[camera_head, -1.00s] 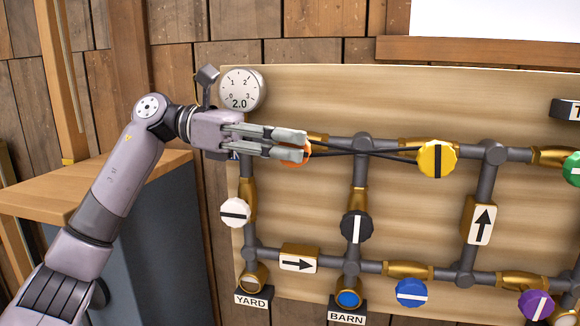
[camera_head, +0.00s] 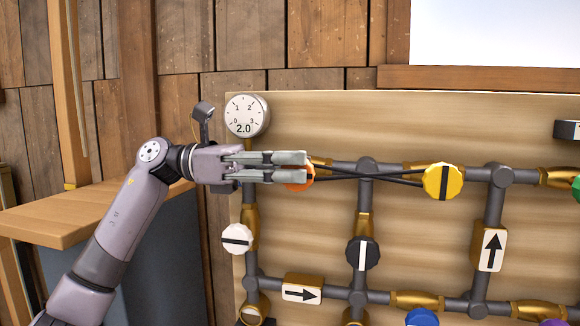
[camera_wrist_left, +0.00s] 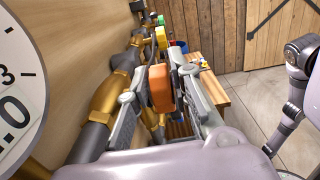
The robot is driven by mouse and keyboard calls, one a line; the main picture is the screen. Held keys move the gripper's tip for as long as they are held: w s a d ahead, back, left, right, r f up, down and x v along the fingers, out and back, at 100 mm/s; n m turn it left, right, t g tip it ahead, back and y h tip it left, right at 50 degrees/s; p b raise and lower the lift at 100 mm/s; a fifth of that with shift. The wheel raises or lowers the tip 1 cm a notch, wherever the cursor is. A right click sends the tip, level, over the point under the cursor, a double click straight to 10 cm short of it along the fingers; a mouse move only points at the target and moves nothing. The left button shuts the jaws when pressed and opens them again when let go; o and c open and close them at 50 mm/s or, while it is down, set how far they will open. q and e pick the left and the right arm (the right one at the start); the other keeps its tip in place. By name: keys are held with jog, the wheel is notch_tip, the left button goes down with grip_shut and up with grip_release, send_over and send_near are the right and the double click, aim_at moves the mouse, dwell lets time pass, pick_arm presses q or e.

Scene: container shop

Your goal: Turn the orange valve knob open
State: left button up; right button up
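The orange valve knob (camera_head: 297,187) is on the upper pipe at the left of the panel. In the head view the lower finger of my left gripper (camera_head: 305,166) covers most of it. The left gripper comes from the left with its fingers level and a gap between them. In the left wrist view the orange knob (camera_wrist_left: 160,88) shows edge-on between the two fingers. I cannot tell whether they touch it. Its stripe is hidden, so its setting cannot be read. My right gripper is in neither view.
A round gauge (camera_head: 247,115) sits close above the left gripper. Yellow (camera_head: 443,182), white (camera_head: 237,239) and black (camera_head: 362,253) knobs are on neighbouring pipes. Dark thin lines cross between the gripper and the yellow knob. A wooden ledge (camera_head: 95,215) stands at the left.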

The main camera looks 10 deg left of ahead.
pick_arm(q)
jog(key=shift+o, duration=1.3)
jog(key=shift+f, duration=0.1)
notch_tip(320, 180, up, 10)
